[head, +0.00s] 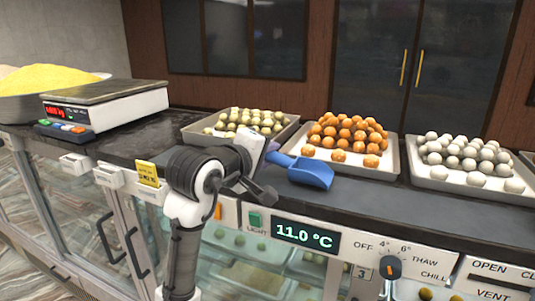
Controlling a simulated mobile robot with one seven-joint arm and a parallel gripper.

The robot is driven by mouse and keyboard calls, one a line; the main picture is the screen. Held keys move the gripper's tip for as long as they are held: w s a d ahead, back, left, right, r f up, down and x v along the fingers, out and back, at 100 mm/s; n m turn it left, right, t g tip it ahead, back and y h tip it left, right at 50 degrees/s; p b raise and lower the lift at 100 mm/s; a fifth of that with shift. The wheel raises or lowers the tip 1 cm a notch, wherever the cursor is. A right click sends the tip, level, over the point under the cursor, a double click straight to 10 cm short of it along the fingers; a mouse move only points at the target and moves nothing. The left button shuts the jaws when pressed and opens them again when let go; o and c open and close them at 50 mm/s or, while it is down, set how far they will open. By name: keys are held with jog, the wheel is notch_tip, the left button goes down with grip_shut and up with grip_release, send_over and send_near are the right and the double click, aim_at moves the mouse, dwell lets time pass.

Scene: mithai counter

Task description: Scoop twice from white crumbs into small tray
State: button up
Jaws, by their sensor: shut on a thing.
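My wrist partly hides the grip on the handle. White crumbs cannot be made out. A large bowl (22,108) at the far left holds a yellow crumbly heap (48,77), with a paler tan heap beside it. I cannot tell which tray is the small tray.
A scale (108,105) stands on the counter's left. Trays of pale green balls (245,121), orange balls (345,133) and white balls (467,158) line the back. The dark countertop (420,194) is bare along the front right. A glass-fronted cabinet with a control panel (345,248) is below.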

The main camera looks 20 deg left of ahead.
jog(key=shift+f, duration=0.3)
jog(key=shift+f, duration=0.15)
jog(key=o, duration=0.9)
jog(key=shift+o, duration=0.2)
jog(key=shift+f+b, duration=0.1)
jog(key=shift+b, duration=0.3)
